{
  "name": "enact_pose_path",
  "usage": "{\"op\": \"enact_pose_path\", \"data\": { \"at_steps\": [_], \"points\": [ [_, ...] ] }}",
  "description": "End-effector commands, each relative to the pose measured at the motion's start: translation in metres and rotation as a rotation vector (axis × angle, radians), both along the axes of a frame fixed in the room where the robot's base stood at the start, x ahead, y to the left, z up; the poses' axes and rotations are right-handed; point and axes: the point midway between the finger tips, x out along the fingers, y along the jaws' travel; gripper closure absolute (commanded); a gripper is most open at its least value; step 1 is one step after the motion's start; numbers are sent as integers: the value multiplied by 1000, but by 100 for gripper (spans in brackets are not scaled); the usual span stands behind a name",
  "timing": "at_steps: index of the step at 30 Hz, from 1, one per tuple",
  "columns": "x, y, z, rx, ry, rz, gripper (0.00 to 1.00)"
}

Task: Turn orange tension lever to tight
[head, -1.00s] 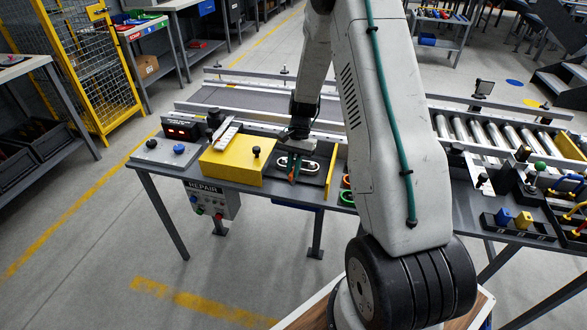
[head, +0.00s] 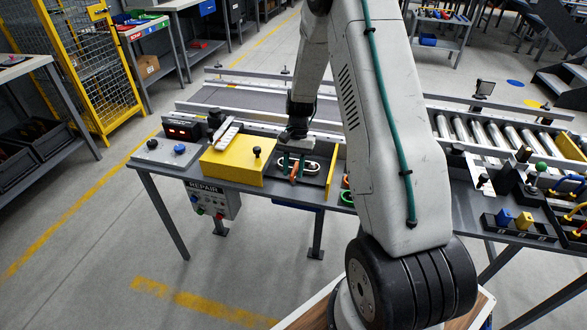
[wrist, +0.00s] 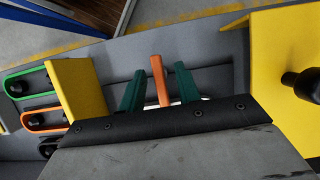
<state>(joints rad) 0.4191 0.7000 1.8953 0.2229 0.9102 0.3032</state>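The orange tension lever (head: 294,173) stands up from the dark recess of the grey bench, beside a white oval loop (head: 312,167). In the wrist view the orange lever (wrist: 159,80) runs between the two green fingers of my gripper (wrist: 158,85). Clear gaps show on both sides, so the gripper is open and straddles the lever without visible contact. In the head view my gripper (head: 294,163) points down at the lever. The lever's lower end and pivot are hidden by my gripper in the wrist view. No tight marking is readable.
A yellow box with a black knob (head: 236,162) stands left of the lever. A thin yellow wall (head: 334,168) stands to its right, with green and orange loops beyond; it also shows in the wrist view (wrist: 77,90). A conveyor (head: 240,100) runs behind the bench.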

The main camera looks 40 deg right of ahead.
Motion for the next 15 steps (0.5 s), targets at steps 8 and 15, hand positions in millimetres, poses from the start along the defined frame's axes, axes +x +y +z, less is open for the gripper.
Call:
{"op": "enact_pose_path", "data": {
  "at_steps": [8,15],
  "points": [
    [1,-1,3,0,0,-1,67],
    [10,-12,37,-1,-2,-2,67]
  ]
}}
